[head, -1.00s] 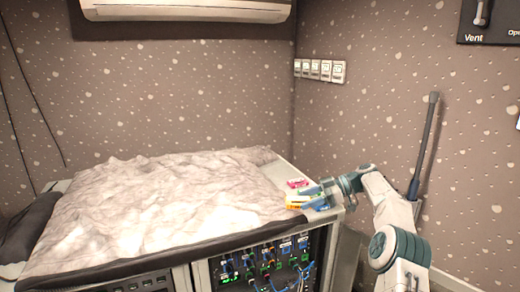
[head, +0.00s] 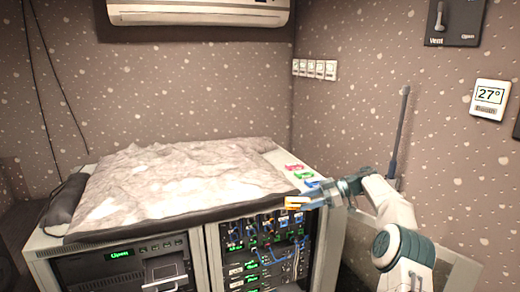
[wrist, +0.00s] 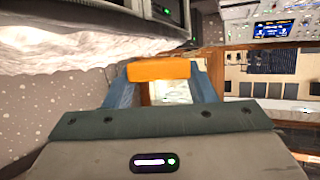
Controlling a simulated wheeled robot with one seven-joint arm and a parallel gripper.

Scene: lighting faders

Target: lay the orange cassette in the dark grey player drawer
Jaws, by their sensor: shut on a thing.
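The orange cassette (head: 294,202) is between the fingertips of my gripper (head: 304,200), in front of the cabinet's right front corner in the head view. In the wrist view the orange cassette (wrist: 160,69) spans the gap between the two blue fingers of my gripper (wrist: 163,82), which is shut on it. A player with a green-lit display (head: 121,254) sits in the cabinet's lower left front. Its drawer (head: 165,276) appears pulled out, with a pale rim, and is partly cut off by the frame's bottom edge.
Pink (head: 293,168), green (head: 303,175) and blue (head: 313,184) items lie on the cabinet's right top strip. A crumpled pale cover (head: 180,185) fills most of the top. A rack with cables (head: 265,250) is right of the player. The space before the cabinet looks clear.

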